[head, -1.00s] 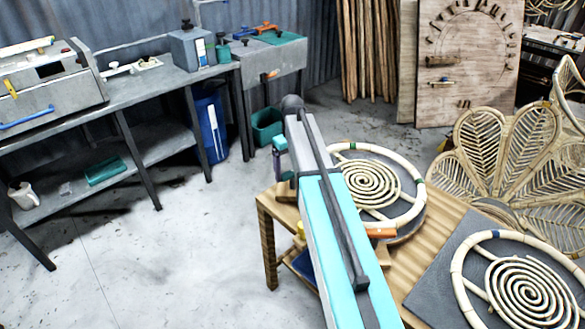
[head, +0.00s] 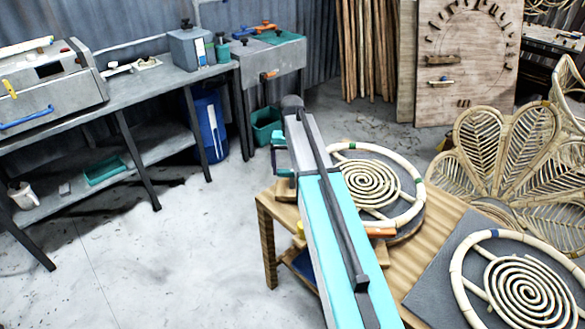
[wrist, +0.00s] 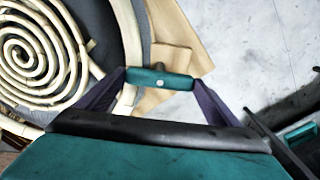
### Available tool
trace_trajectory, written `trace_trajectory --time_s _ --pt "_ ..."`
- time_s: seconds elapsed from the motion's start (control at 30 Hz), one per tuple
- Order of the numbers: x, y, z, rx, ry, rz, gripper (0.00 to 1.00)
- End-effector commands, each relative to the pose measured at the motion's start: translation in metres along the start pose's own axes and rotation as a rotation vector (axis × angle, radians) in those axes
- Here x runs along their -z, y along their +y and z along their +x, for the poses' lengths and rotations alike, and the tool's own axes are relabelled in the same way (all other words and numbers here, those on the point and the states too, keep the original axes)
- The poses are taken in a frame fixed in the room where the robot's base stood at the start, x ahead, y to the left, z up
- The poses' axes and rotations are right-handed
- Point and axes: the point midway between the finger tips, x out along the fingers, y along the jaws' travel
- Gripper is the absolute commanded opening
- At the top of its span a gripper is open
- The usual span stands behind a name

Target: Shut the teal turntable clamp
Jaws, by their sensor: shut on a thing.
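The turntable (head: 402,167) is a dark grey disc under the rattan ring and spiral (head: 368,185). In the head view my arm hides the clamp and most of the gripper. Whether the clamp is fully down cannot be told.
An orange clamp (head: 380,232) sits at the turntable's near rim. A second rattan spiral panel (head: 528,292) lies on a grey mat at the right of the wooden table (head: 440,245). A teal bin (head: 266,125) stands beyond the table. Open floor lies to the left.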

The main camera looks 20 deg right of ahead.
Motion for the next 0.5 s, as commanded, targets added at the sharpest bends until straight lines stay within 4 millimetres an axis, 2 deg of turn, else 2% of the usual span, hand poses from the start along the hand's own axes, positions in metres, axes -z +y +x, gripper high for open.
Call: trace_trajectory --time_s 0.33,0.37,0.43,0.5 --pt "-0.0001 -0.0001 -0.0004 -0.001 0.0 0.007 0.64" --pt "-0.0001 -0.0002 -0.0004 -0.001 0.0 0.007 0.88" --pt "-0.0001 -0.0003 -0.0004 -0.001 0.0 0.007 0.99" --pt "-0.0001 -0.0005 -0.0003 -0.001 0.0 0.006 1.0"
